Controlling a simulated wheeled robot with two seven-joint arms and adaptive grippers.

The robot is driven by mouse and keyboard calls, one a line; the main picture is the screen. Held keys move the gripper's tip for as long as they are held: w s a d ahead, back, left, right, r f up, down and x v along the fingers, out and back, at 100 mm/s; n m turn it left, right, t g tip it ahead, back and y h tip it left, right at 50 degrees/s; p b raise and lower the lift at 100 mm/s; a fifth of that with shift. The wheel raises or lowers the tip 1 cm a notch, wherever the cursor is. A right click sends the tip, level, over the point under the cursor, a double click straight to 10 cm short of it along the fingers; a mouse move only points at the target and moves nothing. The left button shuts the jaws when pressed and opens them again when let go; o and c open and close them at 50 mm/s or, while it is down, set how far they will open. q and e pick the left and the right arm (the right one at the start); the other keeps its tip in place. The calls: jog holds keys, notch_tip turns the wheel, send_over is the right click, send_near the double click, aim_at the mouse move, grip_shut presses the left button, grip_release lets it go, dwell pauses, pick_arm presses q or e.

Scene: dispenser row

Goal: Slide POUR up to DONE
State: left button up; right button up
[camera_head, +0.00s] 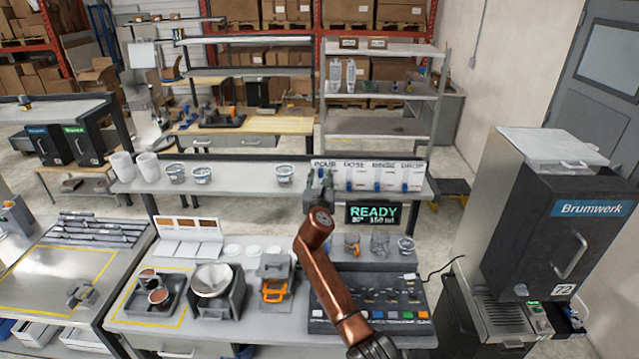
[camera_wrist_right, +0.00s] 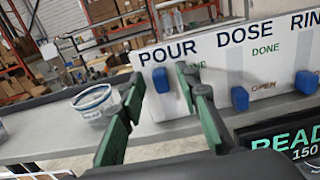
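The white slider panel (camera_head: 363,178) stands on the shelf, with POUR, DOSE, RINSE and DROP printed along its top. In the right wrist view, the blue POUR slider (camera_wrist_right: 161,80) sits a short way below the word POUR, higher on the panel than the blue DOSE slider (camera_wrist_right: 240,98). My right gripper (camera_wrist_right: 159,75) is open, its green-padded fingers on either side of the POUR slider in the picture; contact cannot be told. In the head view the right gripper (camera_head: 320,182) covers the POUR slider. DONE beside POUR is mostly hidden by a finger. My left gripper is not in view.
A READY display (camera_head: 373,213) hangs below the panel. A clear tub (camera_wrist_right: 94,102) stands left of the panel on the shelf. A button console (camera_head: 372,296) lies below my right arm. A Brumwerk machine (camera_head: 560,220) stands at the right.

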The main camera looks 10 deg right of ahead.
jog(key=s+a, duration=0.2)
jog(key=s, duration=0.9)
jog(key=shift+s, duration=0.3)
jog(key=shift+a, duration=0.1)
